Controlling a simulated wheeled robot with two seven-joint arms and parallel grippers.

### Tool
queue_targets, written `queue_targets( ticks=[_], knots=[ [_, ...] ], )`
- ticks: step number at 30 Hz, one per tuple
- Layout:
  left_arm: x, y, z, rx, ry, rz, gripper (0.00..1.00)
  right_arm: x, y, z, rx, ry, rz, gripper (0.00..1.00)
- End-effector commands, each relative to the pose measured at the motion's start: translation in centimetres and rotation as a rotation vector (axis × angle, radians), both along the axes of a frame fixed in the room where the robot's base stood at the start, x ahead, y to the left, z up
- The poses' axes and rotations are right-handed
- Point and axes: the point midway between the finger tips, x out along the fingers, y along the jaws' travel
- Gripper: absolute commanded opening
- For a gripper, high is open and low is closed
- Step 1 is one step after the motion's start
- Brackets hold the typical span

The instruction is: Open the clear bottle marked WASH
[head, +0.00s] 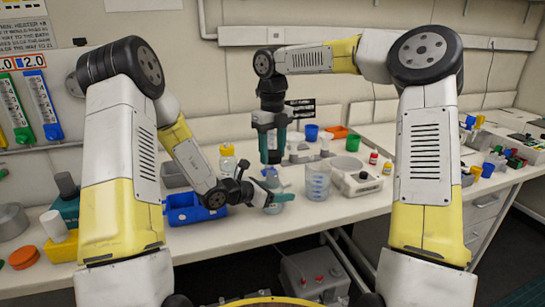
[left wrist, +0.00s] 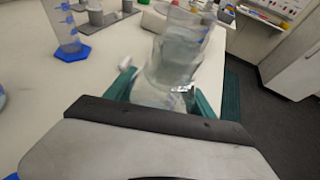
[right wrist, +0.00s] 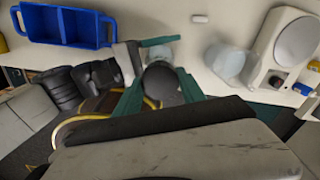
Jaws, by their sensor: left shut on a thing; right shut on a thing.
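My left gripper (head: 276,197) is shut on a clear bottle (head: 271,184) low over the front of the bench. The bottle also shows between the teal fingers in the left wrist view (left wrist: 160,92); no cap shows on it there, and I cannot read its marking. My right gripper (head: 270,160) points down above the left one. In the right wrist view it is shut on a dark round cap (right wrist: 161,84). In the head view a gap separates the right fingertips from the bottle. The cap hides most of the bottle from the right wrist camera.
A clear beaker (head: 317,182) stands just right of the bottle. A white stirrer unit (head: 359,180) is beyond it. A blue bin (head: 186,212) lies left of my left gripper. A yellow-capped bottle (head: 227,157) stands behind. The bench's front edge is close below.

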Motion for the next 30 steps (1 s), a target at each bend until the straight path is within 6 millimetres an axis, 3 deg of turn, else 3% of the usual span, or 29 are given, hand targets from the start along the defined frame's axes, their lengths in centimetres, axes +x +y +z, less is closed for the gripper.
queue_targets(
  ticks=[2,3,6,19,30],
  knots=[
    [0.0,0.0,0.0,-0.001,-0.001,0.000,0.00,0.0,0.0,0.0,0.000,0.000,0.000,0.00],
    [0.0,0.0,0.0,-0.001,-0.001,0.000,0.67,0.0,0.0,0.0,0.000,0.000,0.000,0.00],
    [0.0,0.0,0.0,-0.001,-0.001,0.000,0.87,0.0,0.0,0.0,0.000,0.000,0.000,0.00],
    [-0.4,0.7,0.3,0.000,-0.001,0.002,0.88,0.0,0.0,-0.1,0.000,0.000,0.000,0.00],
    [-4.4,6.2,3.2,0.002,-0.002,0.004,0.88,0.0,0.0,-0.1,0.000,0.000,0.000,0.00]
  ],
)
